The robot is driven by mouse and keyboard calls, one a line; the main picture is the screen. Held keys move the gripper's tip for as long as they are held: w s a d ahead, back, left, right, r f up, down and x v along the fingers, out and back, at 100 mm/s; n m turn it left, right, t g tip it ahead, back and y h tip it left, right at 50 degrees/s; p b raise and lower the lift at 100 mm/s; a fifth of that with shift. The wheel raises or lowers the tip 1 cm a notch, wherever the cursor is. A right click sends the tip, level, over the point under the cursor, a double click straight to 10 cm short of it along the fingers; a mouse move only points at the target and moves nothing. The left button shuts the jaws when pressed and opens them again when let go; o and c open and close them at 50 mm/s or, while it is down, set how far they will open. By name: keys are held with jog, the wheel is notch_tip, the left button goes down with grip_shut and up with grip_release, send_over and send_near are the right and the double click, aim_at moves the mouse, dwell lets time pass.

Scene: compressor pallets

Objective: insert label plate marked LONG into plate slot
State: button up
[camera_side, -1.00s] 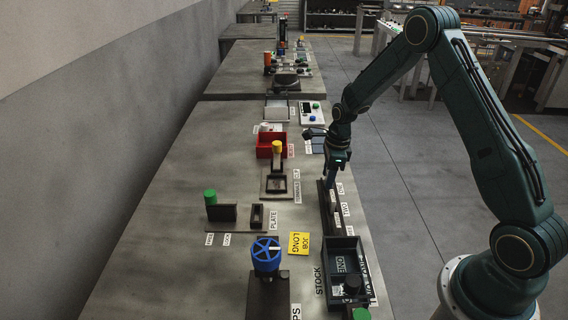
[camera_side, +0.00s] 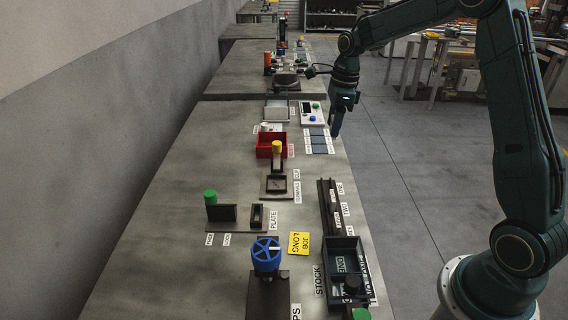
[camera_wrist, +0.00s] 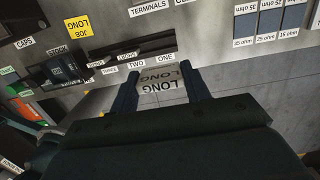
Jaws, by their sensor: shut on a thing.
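My gripper (camera_side: 337,122) is shut on a pale label plate (camera_wrist: 160,84) with LONG in dark letters, which reads upside down in the wrist view. The plate sits between the two fingers, and my gripper holds it in the air past the bench's right edge. In the side view the plate is too small to make out. The fixture labelled PLATE (camera_side: 238,227) stands at the bench's left middle, well away from my gripper. It carries a dark upright block, a small dark frame (camera_side: 257,215) and a green knob (camera_side: 210,196).
The dark rack (camera_side: 327,208) with ONE and TWO labels and the STOCK tray (camera_side: 327,290) line the right edge.

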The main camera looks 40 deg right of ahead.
jog(key=shift+r, duration=0.8)
jog(key=w+a+f, duration=0.2)
jog(key=a+f, duration=0.3)
jog(key=a, duration=0.7)
jog(key=w+a+f, duration=0.3)
jog(key=a+f, duration=0.2)
jog(key=a, duration=0.6)
jog(key=shift+w+a+f, duration=0.15)
jog(key=shift+a+f, duration=0.2)
jog(key=shift+f, duration=0.15)
jog(key=shift+f, duration=2.75)
jog(key=shift+f, duration=1.3)
jog(key=o, duration=1)
